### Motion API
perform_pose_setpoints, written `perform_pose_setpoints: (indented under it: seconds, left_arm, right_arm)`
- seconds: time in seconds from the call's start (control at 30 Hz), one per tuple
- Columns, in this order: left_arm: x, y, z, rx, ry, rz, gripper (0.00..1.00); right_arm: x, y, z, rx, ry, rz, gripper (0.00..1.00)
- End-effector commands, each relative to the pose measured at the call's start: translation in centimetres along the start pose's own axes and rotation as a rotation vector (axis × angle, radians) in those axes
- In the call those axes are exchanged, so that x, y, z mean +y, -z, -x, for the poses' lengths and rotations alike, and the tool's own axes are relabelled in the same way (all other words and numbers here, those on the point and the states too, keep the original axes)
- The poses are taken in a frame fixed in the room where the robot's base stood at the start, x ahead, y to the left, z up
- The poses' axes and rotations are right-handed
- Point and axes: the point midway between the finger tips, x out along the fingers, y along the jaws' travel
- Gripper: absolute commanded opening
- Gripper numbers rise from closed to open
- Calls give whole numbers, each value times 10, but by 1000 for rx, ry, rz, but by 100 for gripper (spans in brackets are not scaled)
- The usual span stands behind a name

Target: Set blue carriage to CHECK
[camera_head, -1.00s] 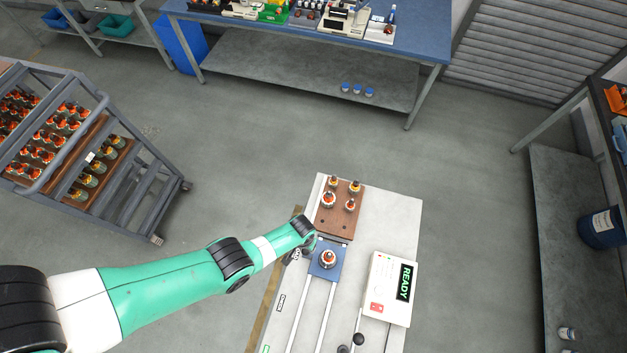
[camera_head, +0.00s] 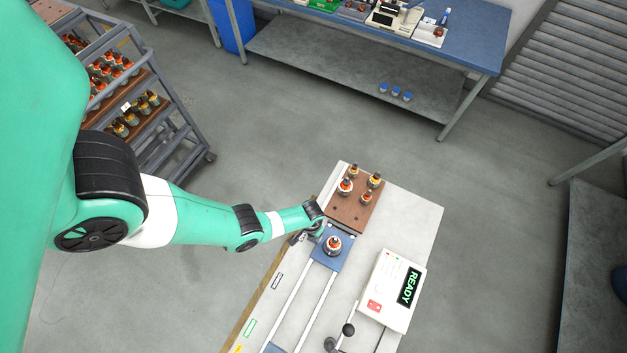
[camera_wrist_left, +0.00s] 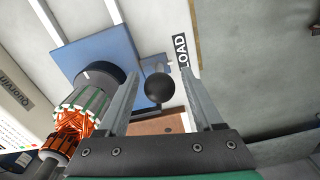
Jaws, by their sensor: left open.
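The blue carriage (camera_head: 335,262) sits at the far end of two rails, close to the brown board, with a copper-and-orange armature (camera_head: 333,243) upright on it. My left gripper (camera_head: 301,238) is low beside the carriage's left edge. In the left wrist view the open fingers (camera_wrist_left: 162,76) straddle a black ball knob (camera_wrist_left: 159,88) beside the blue carriage (camera_wrist_left: 103,48). Whether they touch the knob is unclear. A LOAD label (camera_wrist_left: 180,54) lies beside the knob. The head view shows a white label (camera_head: 277,281) and a green label (camera_head: 250,329) farther along the rails; their text is unreadable.
A brown board (camera_head: 350,211) with several armatures stands at the bench's far end. A white box (camera_head: 386,303) reading READY is right of the rails, near a black-knobbed lever (camera_head: 348,330). A cart (camera_head: 190,145) stands at the left. The rails (camera_head: 306,306) look clear toward the near end.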

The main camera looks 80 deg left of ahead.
Motion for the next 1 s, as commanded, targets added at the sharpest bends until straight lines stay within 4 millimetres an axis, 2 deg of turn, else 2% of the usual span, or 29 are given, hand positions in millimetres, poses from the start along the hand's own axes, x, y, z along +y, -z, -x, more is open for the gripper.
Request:
perform_pose_setpoints:
  seconds: [0.03,0.1,0.43,0.47,0.8,0.83,1.0]
  left_arm:
    - [0,0,-12,0,0,0,68]
    - [0,0,-16,0,0,1,68]
    - [0,0,-16,0,0,1,68]
    - [0,0,-16,0,0,1,64]
    - [0,0,-16,0,0,0,3]
    - [0,0,-16,0,0,0,0]
    - [0,0,-16,0,0,0,0]
  right_arm:
    - [0,-8,9,0,0,0,96]
    - [0,-11,12,1,0,0,96]
    - [0,-11,12,1,0,0,96]
    - [0,-11,12,1,0,0,96]
    - [0,-11,12,1,0,0,96]
    - [0,-11,12,1,0,0,96]
    - [0,-11,12,1,0,0,96]
